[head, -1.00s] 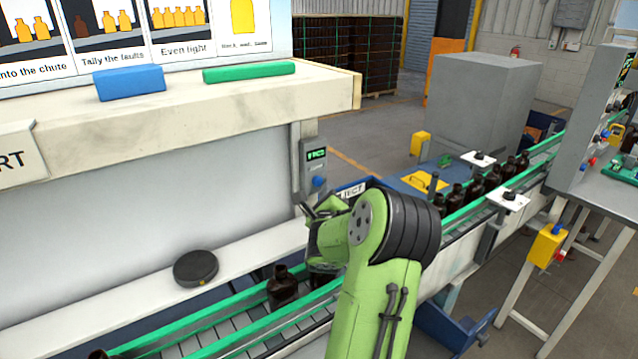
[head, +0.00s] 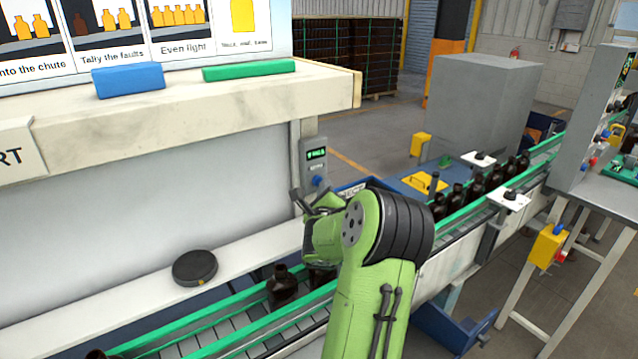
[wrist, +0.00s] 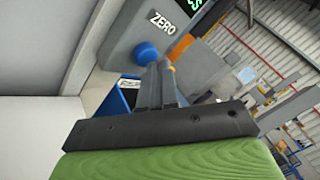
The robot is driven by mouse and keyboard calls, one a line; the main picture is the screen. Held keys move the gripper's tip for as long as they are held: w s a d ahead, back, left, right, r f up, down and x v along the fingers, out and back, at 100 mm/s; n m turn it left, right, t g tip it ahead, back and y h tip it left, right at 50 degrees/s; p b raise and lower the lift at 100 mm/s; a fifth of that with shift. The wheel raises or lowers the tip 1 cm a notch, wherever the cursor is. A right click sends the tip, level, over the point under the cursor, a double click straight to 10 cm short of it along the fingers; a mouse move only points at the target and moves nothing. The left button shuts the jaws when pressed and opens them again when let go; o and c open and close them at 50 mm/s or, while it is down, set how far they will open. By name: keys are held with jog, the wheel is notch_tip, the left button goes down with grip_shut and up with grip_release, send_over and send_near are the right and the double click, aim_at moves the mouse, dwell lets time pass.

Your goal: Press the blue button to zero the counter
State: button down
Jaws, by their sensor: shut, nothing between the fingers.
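The grey counter box (head: 314,156) is fixed to the post at the end of the white panel, with a small lit green display. Its round blue button (head: 317,181) is low on the box. In the wrist view the blue button (wrist: 146,53) sits below the word ZERO. My gripper (head: 302,199) is below and slightly left of the button in the head view. In the wrist view my shut, empty gripper (wrist: 161,66) has its fingertips close beside the button, just right and below. I cannot tell whether they touch.
A conveyor with green rails (head: 225,307) runs beneath my arm and carries dark bottles (head: 283,287). A black puck (head: 195,267) lies on the white ledge. A blue block (head: 128,80) and a green block (head: 249,70) lie on the upper shelf.

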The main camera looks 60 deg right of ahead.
jog(key=shift+w+d, duration=0.1)
jog(key=shift+w, duration=0.2)
jog(key=shift+s, duration=0.15)
dwell(0.5)
jog(key=shift+s+a+b, duration=0.4)
jog(key=shift+s+b, duration=0.15)
jog(key=shift+s, duration=0.05)
jog(key=s, duration=0.1)
jog(key=s+a+b, duration=0.1)
jog(key=s, duration=0.1)
jog(key=s+a, duration=0.1)
jog(key=shift+s+a+b, duration=0.1)
jog(key=shift+s+b, duration=0.15)
jog(key=shift+b, duration=0.1)
dwell(0.7)
